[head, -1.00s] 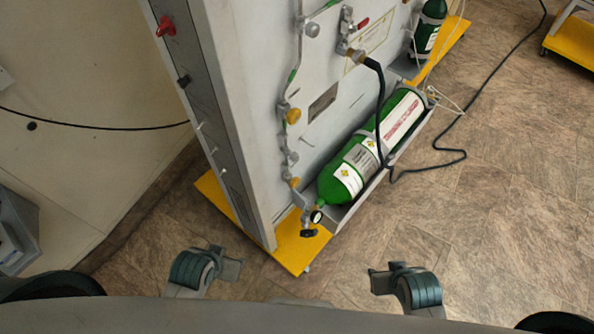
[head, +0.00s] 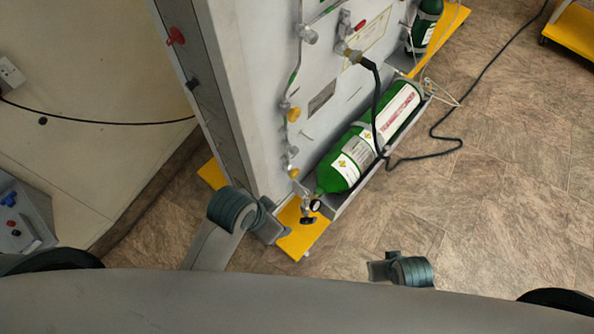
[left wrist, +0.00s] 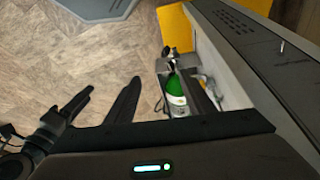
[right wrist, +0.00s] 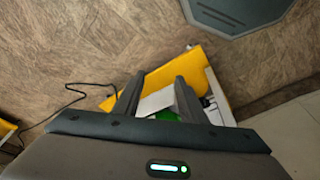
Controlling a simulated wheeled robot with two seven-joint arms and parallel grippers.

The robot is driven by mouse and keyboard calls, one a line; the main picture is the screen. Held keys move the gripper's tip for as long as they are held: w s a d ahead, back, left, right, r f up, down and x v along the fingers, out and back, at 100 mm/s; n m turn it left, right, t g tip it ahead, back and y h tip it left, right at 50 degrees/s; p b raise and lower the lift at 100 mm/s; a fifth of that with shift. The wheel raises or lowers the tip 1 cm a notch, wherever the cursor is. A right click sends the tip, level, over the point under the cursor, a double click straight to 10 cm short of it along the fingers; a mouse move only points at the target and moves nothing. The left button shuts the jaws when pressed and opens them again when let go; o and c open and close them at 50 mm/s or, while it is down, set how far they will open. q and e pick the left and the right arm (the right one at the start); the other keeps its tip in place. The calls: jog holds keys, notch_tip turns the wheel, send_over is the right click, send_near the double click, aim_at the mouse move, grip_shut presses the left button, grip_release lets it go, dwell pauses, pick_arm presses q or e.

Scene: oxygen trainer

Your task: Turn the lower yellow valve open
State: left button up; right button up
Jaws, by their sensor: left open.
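The lower yellow valve (head: 295,174) is a small yellow knob low on the panel's pipe line, above the black-knobbed gauge fitting. The upper yellow valve (head: 293,115) sits higher on the same line. My left gripper (head: 276,224) is beside the panel's lower front corner, below and left of the lower valve and apart from it. In the left wrist view its fingers (left wrist: 163,78) are spread and empty; I cannot make out the lower valve there. My right gripper (head: 378,270) is over the floor at the right, its fingers (right wrist: 159,78) apart and empty.
A green cylinder (head: 365,150) lies in a tray beside the panel (head: 258,90). The yellow base (head: 301,237) juts out at the panel's foot. A black hose (head: 425,158) trails across the floor. The floor at the right (head: 500,220) is clear.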

aim_at(296, 173)
pick_arm(q)
jog(key=w+d+m+g+y, duration=0.1)
jog(key=w+d+m, duration=0.3)
jog(key=d+m, duration=0.15)
jog(key=w+d+m, duration=0.4)
jog(key=d+m, duration=0.1)
jog(key=d, duration=0.2)
pick_arm(e)
jog(key=s+f+g, duration=0.1)
jog(key=s+f, duration=0.3)
jog(key=f, duration=0.6)
jog(key=s+f, duration=0.3)
jog(key=f, duration=0.7)
pick_arm(q)
jog(key=w+a+r+m+t+y, duration=0.1)
jog(key=w+a+m+y, duration=0.2)
jog(key=w, duration=0.6)
jog(key=m+y, duration=0.2)
jog(key=m, duration=0.1)
jog(key=shift+a+m, duration=0.3)
jog(key=shift+m, duration=0.05)
pick_arm(e)
jog(key=s+d+f+g, duration=0.1)
jog(key=s+d+f, duration=0.2)
jog(key=s+f, duration=0.7)
jog(key=s, duration=0.4)
jog(key=shift+d+f, duration=0.25)
jog(key=shift+f, duration=0.05)
pick_arm(q)
jog(key=shift+f, duration=0.2)
